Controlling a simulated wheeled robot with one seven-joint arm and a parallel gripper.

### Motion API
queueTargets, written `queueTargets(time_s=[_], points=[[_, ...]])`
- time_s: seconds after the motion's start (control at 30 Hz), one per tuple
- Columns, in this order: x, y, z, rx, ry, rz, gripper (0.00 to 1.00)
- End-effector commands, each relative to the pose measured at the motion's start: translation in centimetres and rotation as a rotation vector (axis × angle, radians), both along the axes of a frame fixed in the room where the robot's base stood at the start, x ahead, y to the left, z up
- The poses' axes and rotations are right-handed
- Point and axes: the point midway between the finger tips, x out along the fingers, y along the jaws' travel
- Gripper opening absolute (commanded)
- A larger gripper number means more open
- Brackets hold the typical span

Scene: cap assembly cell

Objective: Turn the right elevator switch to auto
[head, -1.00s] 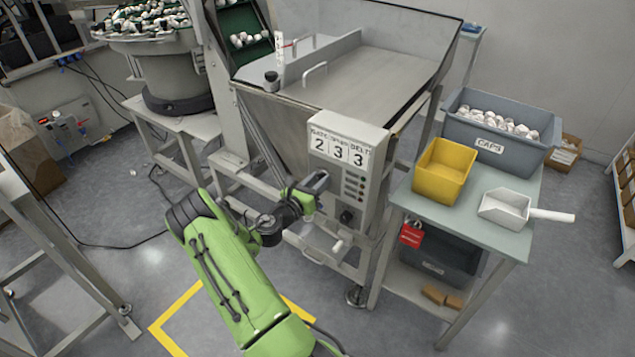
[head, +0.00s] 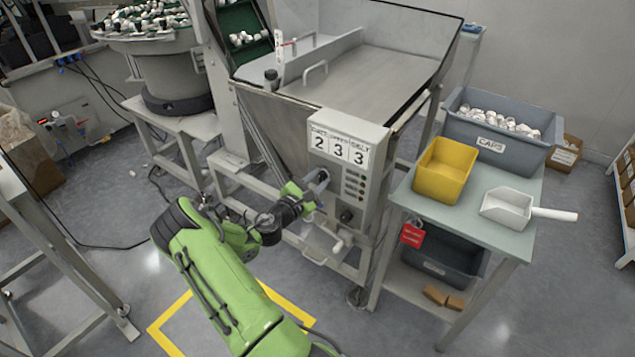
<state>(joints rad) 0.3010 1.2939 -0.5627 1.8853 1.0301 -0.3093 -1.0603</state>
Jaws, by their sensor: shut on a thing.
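The control box (head: 378,150) on the hopper front carries a label plate (head: 338,148) reading 2, 3, 3. Below the plate are a column of small buttons (head: 361,187) and a black knob (head: 346,215) near the lower edge. My gripper (head: 321,179) is at the left part of the box face, left of the buttons and above left of the black knob. It is shut on a switch there. Its fingers hide that switch, so I cannot tell its setting.
A grey-green table (head: 470,220) stands right of the box with a yellow bin (head: 444,170), a white scoop (head: 506,208) and a grey caps bin (head: 500,135).

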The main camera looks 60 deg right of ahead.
Motion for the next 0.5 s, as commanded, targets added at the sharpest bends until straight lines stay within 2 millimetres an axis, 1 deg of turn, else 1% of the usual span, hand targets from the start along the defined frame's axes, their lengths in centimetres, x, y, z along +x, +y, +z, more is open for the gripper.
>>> queueTargets(time_s=[0.23,0.5], points=[[0.03,0.04,-0.08,-0.008,-0.061,0.001,0.01],[0.01,0.04,-0.08,-0.009,-0.07,0.0,0.01]])
